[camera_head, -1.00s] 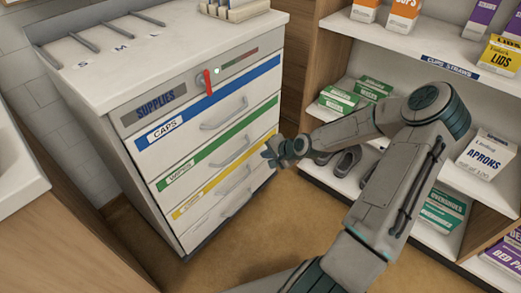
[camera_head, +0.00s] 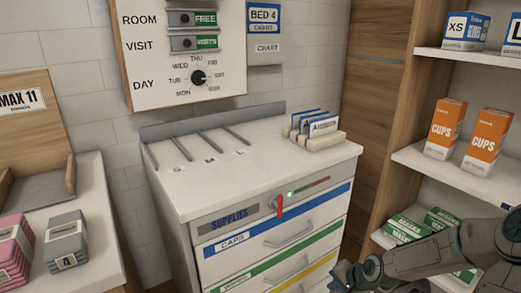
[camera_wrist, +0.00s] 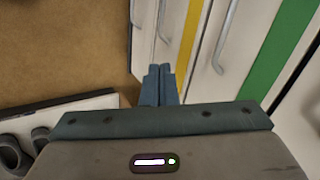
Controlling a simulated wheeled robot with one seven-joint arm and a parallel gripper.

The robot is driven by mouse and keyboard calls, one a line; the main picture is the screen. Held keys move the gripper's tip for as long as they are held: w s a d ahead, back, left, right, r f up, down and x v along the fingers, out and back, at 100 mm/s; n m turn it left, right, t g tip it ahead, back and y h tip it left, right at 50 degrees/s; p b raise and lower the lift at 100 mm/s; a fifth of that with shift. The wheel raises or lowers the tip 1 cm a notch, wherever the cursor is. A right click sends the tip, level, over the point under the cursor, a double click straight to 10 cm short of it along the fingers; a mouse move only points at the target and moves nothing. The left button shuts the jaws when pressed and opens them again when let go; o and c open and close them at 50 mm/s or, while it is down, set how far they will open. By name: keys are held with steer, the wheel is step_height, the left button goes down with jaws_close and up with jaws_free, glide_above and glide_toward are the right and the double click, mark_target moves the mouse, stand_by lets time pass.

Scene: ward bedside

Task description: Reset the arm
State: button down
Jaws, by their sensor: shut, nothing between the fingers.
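My gripper (camera_wrist: 160,84) shows in the wrist view with its blue fingers together and nothing between them. It hangs over the brown floor beside the drawer fronts of the supplies cabinet, apart from the handles as far as I can tell. In the head view my gripper (camera_head: 336,283) is at the bottom, in front of the lower right of the supplies cabinet (camera_head: 222,192), and its tips are partly cut off. My arm reaches in from the lower right corner. The drawers look closed, and a red lever (camera_head: 280,206) stands upright on the cabinet front.
A shelf unit on the right holds orange cups boxes (camera_head: 446,128) and green boxes (camera_head: 404,229), close to my arm. A card rack (camera_head: 320,138) stands on the cabinet top. A wall board (camera_head: 140,83) hangs behind. Pink packs (camera_head: 12,250) lie on the left counter.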

steer(key=s+a+r+n+h+p, duration=0.1)
steer(key=s+a+r+n+p, duration=0.2)
steer(key=r, duration=1.1)
steer(key=s+a+r+n+g+h+p, duration=0.1)
steer(key=s+a+r+n+p, duration=0.1)
steer(key=s+r+p, duration=0.7)
steer(key=s+a+r+n+g+h+p, duration=0.1)
steer(key=s+a+r+n+p, duration=0.2)
steer(key=r, duration=1.7)
steer(key=s+p, duration=0.3)
steer(key=s, duration=0.3)
steer(key=shift+a+r+n+h, duration=0.3)
steer(key=shift+r+h, duration=0.05)
steer(key=shift+h, duration=0.05)
